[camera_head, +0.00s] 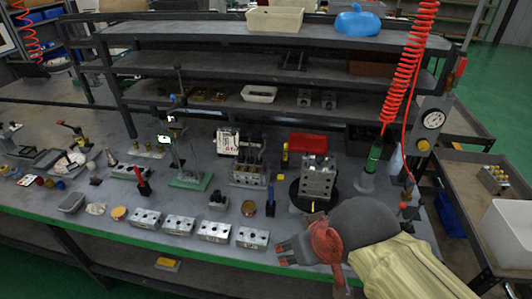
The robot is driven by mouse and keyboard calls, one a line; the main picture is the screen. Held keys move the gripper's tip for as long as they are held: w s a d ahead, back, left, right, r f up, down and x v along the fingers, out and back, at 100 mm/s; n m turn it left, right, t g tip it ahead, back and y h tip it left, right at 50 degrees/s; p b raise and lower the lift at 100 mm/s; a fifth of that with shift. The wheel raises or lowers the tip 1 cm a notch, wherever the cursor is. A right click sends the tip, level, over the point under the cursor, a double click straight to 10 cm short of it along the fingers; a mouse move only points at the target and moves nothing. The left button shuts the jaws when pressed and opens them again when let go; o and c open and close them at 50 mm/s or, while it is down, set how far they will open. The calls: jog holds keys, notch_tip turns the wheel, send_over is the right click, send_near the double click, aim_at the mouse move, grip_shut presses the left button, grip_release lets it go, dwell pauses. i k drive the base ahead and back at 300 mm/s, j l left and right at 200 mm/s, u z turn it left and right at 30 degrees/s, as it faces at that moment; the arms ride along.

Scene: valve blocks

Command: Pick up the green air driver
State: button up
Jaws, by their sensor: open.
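The green air driver (374,158) stands upright in a grey holder (365,183) at the right of the bench. A red coiled hose (404,62) comes down to its top. My gripper (284,253) is at the front edge of the bench, low and left of the driver. Its fingers point left, and it is open with nothing seen between them. My arm fills the lower right of the view. The gripper and the driver are well apart.
Several metal valve blocks (214,231) line the bench front. A larger block (317,179) sits on a round black stand left of the driver. A pressure gauge (433,119) is on the post to the right. A red bin (308,143) stands behind.

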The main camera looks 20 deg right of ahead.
aim_at(370, 168)
jog(key=z, duration=1.3)
